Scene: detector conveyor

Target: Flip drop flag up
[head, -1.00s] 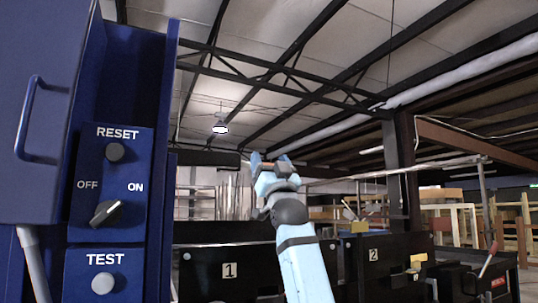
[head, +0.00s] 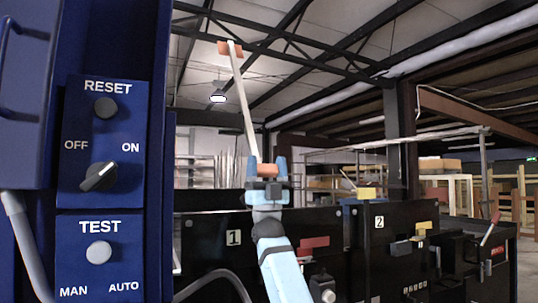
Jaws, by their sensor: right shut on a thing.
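A long pale rod (head: 243,97) with an orange block (head: 230,48) at its top rises above the black machine, tilted a little to the left. I take it to be the drop flag. Its lower end meets a second orange piece (head: 266,168) between the light-blue fingers of my right gripper (head: 267,167). The right gripper is shut on this orange piece, and its arm comes up from below. The rod's joint with the machine, if any, is not visible. My left gripper is not in view.
A blue control panel (head: 71,190) with RESET, OFF/ON and TEST controls fills the left side. Open air surrounds the rod.

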